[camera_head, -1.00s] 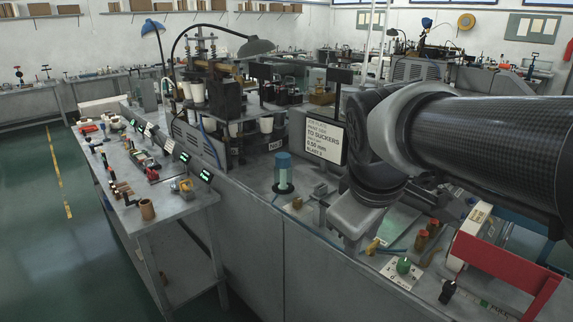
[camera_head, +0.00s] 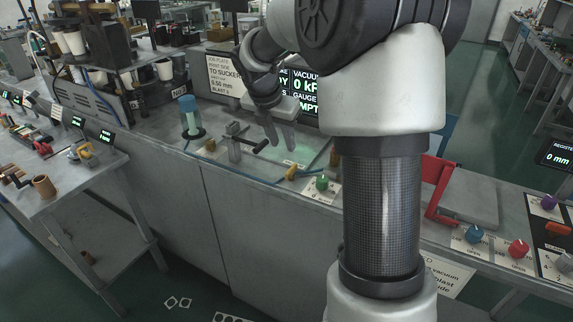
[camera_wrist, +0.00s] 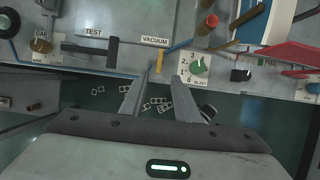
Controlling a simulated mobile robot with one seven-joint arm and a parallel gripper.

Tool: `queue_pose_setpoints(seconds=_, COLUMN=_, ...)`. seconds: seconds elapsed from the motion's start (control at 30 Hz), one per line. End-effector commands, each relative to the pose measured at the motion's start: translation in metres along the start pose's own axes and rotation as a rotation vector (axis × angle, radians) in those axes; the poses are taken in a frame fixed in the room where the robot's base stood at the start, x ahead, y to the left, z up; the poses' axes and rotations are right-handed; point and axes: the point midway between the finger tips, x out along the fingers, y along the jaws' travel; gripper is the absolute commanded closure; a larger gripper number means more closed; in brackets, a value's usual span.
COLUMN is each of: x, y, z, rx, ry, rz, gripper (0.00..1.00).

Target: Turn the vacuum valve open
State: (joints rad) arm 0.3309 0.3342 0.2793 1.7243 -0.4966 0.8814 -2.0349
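The vacuum valve shows a small yellow lever (camera_wrist: 159,60) beside the VACUUM label (camera_wrist: 154,42) in the wrist view. In the head view the yellow lever (camera_head: 292,172) is at the bench's front edge, left of a green knob (camera_head: 322,183). My gripper (camera_head: 281,145) points down above the bench, behind the lever in the picture. In the wrist view my gripper (camera_wrist: 165,77) has its two fingers apart with nothing between them. The lever appears just beyond the gap, nearer the left fingertip. I cannot tell the height of the fingertips above it.
The green BLAST knob (camera_wrist: 197,64) is close to the right fingertip. A test lever (camera_head: 235,140) with a dark handle stands left of my gripper. A blue-capped cylinder (camera_head: 190,117) is further left. A red bracket (camera_head: 437,190) stands right, partly behind my arm.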

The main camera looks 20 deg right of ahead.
Motion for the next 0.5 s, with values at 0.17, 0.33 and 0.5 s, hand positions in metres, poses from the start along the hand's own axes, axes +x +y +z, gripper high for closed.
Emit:
queue_pose_setpoints(seconds=0.17, x=0.043, y=-0.001, z=-0.001, rx=0.0, ry=0.003, rz=-0.002, gripper=0.71)
queue_pose_setpoints(seconds=0.33, x=0.08, y=-0.001, z=-0.002, rx=0.0, ry=0.003, rz=-0.001, gripper=0.71)
queue_pose_setpoints(seconds=0.5, x=0.108, y=0.0, z=-0.001, rx=0.002, ry=0.003, rz=0.0, gripper=0.71)
